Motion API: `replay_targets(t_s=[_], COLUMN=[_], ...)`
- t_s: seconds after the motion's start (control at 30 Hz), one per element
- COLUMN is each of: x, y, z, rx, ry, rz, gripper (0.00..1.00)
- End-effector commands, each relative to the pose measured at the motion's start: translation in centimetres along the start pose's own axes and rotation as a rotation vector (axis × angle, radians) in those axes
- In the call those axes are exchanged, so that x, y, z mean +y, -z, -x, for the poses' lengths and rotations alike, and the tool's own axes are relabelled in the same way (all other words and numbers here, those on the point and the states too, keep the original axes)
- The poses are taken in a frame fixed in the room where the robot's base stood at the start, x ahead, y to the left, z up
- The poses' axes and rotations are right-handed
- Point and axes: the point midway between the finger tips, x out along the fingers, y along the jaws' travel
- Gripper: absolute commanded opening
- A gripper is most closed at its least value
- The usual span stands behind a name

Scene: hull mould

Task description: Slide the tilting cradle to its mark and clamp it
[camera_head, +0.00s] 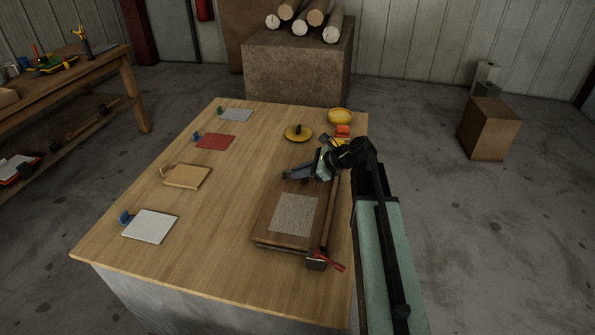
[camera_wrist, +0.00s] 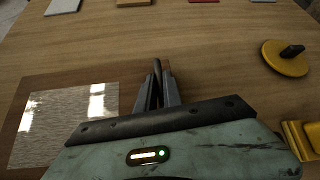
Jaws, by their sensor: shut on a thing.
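A brown board (camera_head: 262,226) lies on the table's right side with a pale textured plate (camera_head: 295,215) on it. The plate also shows in the wrist view (camera_wrist: 62,125). A dark rail (camera_head: 330,218) runs along the board's right edge. A clamp with a red handle (camera_head: 336,266) sits at the rail's near end. My gripper (camera_head: 286,175) is over the board's far end, its fingers pointing left. I cannot tell if this piece belongs to the cradle. My gripper hides the board's far right corner.
A yellow disc with a black knob (camera_head: 298,133), a yellow bowl (camera_head: 340,116) and an orange-red object (camera_head: 343,131) are beyond my gripper. White (camera_head: 150,226), tan (camera_head: 187,176), red (camera_head: 214,141) and grey (camera_head: 236,115) pads line the left. The table's middle is clear.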

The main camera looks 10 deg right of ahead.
Motion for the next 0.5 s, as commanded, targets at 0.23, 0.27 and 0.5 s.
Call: replay_targets(t_s=[0.23, 0.27, 0.5], x=[-0.1, -0.11, -0.23], y=[0.06, 0.1, 0.37], z=[0.14, 0.19, 0.49], rx=[-0.005, -0.005, -0.003], ry=[0.0, 0.0, 0.003], rz=[-0.001, -0.001, -0.004], gripper=[0.0, 0.16, 0.32])
